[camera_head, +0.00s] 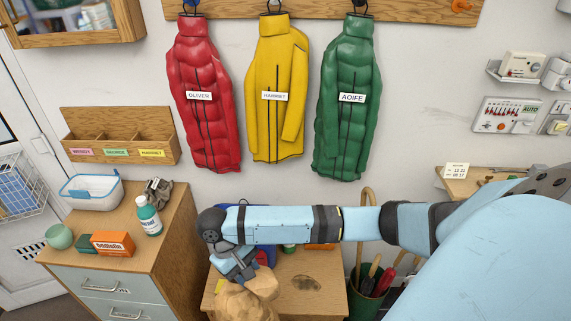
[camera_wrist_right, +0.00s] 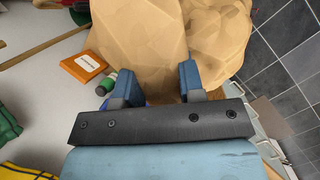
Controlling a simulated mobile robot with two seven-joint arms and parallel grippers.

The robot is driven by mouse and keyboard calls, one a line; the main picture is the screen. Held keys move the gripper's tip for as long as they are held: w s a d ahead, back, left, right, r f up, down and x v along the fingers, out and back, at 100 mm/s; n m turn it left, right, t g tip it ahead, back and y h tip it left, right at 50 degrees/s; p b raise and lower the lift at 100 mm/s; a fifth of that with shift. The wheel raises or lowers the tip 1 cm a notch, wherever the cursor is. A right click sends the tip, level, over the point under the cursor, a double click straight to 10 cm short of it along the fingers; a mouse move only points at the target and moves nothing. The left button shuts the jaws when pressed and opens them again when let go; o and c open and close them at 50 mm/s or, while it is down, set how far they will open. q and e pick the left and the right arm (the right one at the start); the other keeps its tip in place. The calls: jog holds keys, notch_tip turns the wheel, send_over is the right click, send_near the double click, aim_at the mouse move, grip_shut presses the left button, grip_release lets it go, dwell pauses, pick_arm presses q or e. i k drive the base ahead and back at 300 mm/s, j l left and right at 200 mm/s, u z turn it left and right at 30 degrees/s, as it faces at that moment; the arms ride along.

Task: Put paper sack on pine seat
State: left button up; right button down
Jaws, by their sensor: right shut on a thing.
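My right gripper (camera_head: 243,274) is shut on the tan, crumpled paper sack (camera_head: 243,302), gripping its upper part. The sack fills the top of the right wrist view (camera_wrist_right: 150,35), beyond and between the two blue fingers (camera_wrist_right: 154,82). The pine seat (camera_head: 325,297) is the low wooden surface at bottom centre, with a dark patch on top. The sack is at the seat's front left; I cannot tell whether it touches the seat. The sack's lower end is cut off by the frame edge. My left gripper is not in view.
A wooden drawer chest (camera_head: 165,225) stands to the left, holding an orange box (camera_head: 112,243), a bottle (camera_head: 148,216) and a white tub (camera_head: 92,192). A green umbrella stand (camera_head: 368,297) stands right of the seat. Blue and green items sit at the seat's back, partly hidden by my arm.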

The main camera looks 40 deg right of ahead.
aim_at(302, 291)
jog(key=k+l, duration=0.1)
jog(key=l, duration=0.45)
jog(key=k+l, duration=0.1)
jog(key=l, duration=0.5)
jog(key=i+l, duration=0.1)
jog(key=l, duration=0.7)
